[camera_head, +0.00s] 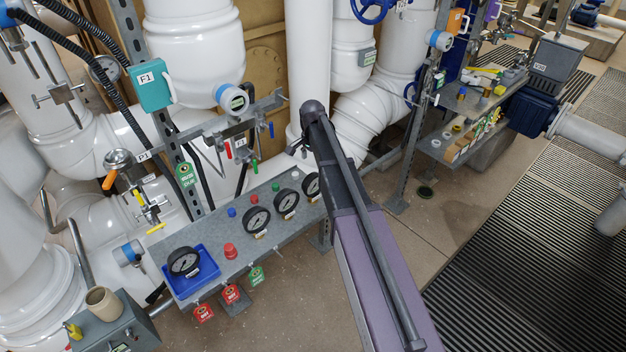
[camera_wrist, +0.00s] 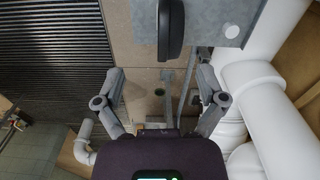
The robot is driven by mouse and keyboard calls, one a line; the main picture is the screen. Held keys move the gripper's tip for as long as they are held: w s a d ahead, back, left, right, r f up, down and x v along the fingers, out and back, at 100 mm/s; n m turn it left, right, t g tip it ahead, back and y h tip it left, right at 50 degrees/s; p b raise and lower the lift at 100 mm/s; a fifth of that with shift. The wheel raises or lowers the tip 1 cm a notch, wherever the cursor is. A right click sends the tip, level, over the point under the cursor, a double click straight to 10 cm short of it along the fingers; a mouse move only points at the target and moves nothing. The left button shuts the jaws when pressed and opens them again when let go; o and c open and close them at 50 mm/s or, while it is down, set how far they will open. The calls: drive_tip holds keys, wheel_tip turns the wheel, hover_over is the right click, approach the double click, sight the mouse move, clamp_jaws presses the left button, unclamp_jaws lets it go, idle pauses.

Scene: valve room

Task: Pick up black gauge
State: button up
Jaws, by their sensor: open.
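Several round black gauges with white dials are in the head view. One (camera_head: 184,262) is in a blue tray (camera_head: 210,277) at the shelf's left end. Two more (camera_head: 257,219) (camera_head: 287,202) stand along the grey shelf, and another (camera_head: 311,186) is partly hidden by my arm. My gripper (camera_head: 297,147) is mostly hidden behind my arm, above the shelf's right end. In the wrist view my gripper (camera_wrist: 162,82) has its fingers spread with nothing between them. A dark rounded gauge (camera_wrist: 170,30), seen edge-on, is ahead of the fingers, apart from them.
Red, blue and green caps lie among the gauges, including a red knob (camera_head: 230,250). Red and green tags (camera_head: 204,313) hang from the shelf front. White pipes (camera_head: 310,60) and a grey upright (camera_head: 405,150) stand close behind and right. Floor in front is clear.

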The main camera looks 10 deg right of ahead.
sight(313, 174)
drive_tip(key=shift+w+r+m+p, duration=0.5)
drive_tip(key=shift+w+r+p, duration=0.15)
drive_tip(key=shift+w+r, duration=0.5)
drive_tip(key=shift+f, duration=0.2)
wheel_tip(313, 174, down, 8)
drive_tip(key=b, duration=0.8)
drive_tip(key=shift+f+b, duration=0.15)
drive_tip(key=shift+b, duration=0.15)
drive_tip(key=shift+s, duration=0.1)
drive_tip(key=f+b, duration=0.3)
drive_tip(key=shift+d+f, duration=0.2)
drive_tip(key=shift+d, duration=0.15)
drive_tip(key=shift+f+b, duration=0.9)
drive_tip(key=shift+b, duration=0.25)
